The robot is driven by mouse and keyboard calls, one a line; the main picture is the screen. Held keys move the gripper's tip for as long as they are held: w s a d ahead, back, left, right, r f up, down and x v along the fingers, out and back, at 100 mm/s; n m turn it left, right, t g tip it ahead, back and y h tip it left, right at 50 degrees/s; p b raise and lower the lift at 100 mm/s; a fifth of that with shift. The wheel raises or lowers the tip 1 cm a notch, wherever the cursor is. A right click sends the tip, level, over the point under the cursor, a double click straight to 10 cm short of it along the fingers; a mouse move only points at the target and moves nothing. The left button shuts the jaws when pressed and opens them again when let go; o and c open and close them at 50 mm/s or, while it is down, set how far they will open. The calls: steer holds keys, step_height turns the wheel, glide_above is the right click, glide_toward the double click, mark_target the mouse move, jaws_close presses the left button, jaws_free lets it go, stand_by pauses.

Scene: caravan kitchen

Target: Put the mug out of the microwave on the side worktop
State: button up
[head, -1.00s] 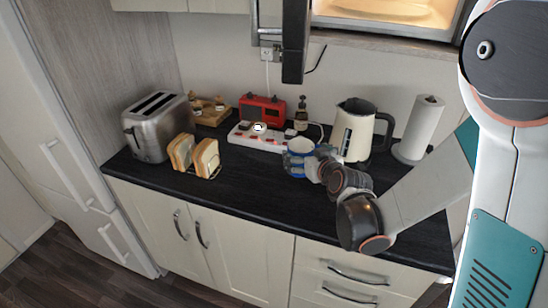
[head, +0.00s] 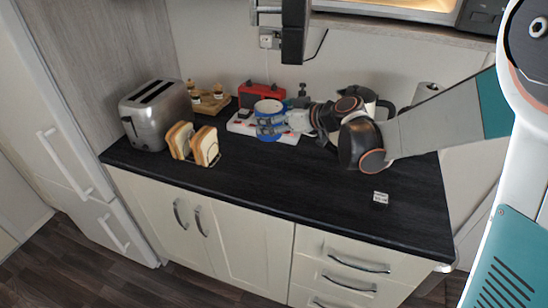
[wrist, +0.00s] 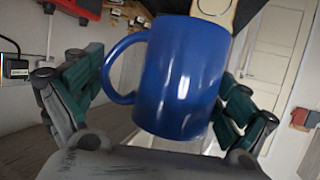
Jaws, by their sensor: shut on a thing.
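A blue mug (head: 268,107) with a pale inside is held by my gripper (head: 270,122) in front of the red radio, over the back of the dark worktop (head: 300,186). In the wrist view the blue mug (wrist: 182,82) sits between my two finger pads, with its handle toward the left. My gripper is shut on it. Whether the mug's base touches anything is hidden. The lit microwave (head: 415,4) shows only its lower edge at the top of the head view. Its dark open door (head: 294,32) hangs at the left.
A toaster (head: 157,112), a toast rack with bread (head: 205,147) and a wooden stand (head: 210,105) fill the left. A kettle (head: 372,101) is behind my arm.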

step_height(320, 180, down, 16)
steer(key=b, duration=0.5)
steer(key=shift+f, duration=0.15)
steer(key=o, duration=1)
steer(key=shift+f, duration=0.1)
steer(key=shift+o, duration=0.3)
